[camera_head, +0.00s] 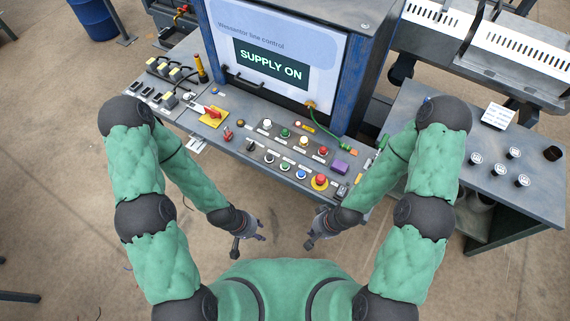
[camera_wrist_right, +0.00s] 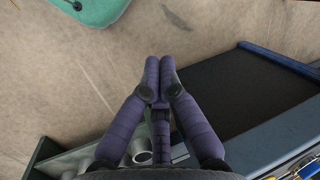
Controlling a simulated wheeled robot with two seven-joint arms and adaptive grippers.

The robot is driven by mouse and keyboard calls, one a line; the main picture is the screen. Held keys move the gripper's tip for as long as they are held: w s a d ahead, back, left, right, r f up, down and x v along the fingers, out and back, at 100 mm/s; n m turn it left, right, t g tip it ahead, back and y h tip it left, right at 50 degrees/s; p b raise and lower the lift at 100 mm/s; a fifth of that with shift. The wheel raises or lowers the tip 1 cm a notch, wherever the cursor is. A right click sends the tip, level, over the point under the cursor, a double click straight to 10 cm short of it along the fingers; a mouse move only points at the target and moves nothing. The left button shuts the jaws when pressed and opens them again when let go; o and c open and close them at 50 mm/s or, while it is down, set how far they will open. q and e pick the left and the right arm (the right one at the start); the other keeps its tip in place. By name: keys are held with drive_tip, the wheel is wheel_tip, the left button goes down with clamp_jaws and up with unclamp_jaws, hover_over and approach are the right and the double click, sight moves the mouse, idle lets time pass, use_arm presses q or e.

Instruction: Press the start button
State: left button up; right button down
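The control panel (camera_head: 228,139) carries two rows of small buttons with labels too small to read, so I cannot tell which is the start button. A green button (camera_head: 285,133) sits in the back row and another green button (camera_head: 285,168) in the front row. The screen (camera_head: 312,45) above reads "SUPPLY ON". My left gripper (camera_head: 263,238) hangs in front of the panel, apart from it; its finger opening is unclear. My right gripper (camera_head: 308,244) is also in front of the panel, apart from the buttons. In the right wrist view its fingertips (camera_wrist_right: 160,60) are together and empty.
A red button on yellow (camera_head: 319,182) is at the panel's front right, below a purple block (camera_head: 340,167). A red rotary handle (camera_head: 212,112) is at the left. A side table (camera_head: 500,205) with several round knobs stands right. Floor between my arms and panel is clear.

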drive_tip(key=shift+r, duration=0.1)
idle(0.5)
drive_tip(key=w+a+r+n+t+p, duration=0.1)
drive_tip(key=w+r+p, duration=0.2)
drive_tip(key=w+r, duration=0.2)
drive_tip(key=w+a+r+n+t+y+p, duration=0.1)
drive_tip(key=w+a+r+n+p, duration=0.1)
drive_tip(key=w+r, duration=0.3)
drive_tip(key=w+a+r+n+t+p, duration=0.1)
drive_tip(key=w+a+r+t+p, duration=0.1)
drive_tip(key=w+r, duration=0.3)
drive_tip(key=shift+w+n+y+p, duration=0.3)
drive_tip(key=shift+w+n+p, duration=0.15)
drive_tip(key=shift+p, duration=0.35)
drive_tip(key=w+a+r+n+t+y, duration=0.1)
drive_tip(key=w+a+r+n, duration=0.2)
drive_tip(key=w+a+r, duration=0.1)
wheel_tip(320, 180, up, 3)
drive_tip(key=shift+w+a+f+t+p, duration=0.15)
drive_tip(key=shift+w+t+p, duration=0.15)
drive_tip(key=shift+w+p, duration=0.15)
drive_tip(key=b, duration=0.7)
hover_over(287, 166)
wheel_tip(287, 166, down, 7)
drive_tip(key=shift+f, duration=0.2)
drive_tip(key=shift+f+b, duration=0.35)
drive_tip(key=shift+f, duration=0.4)
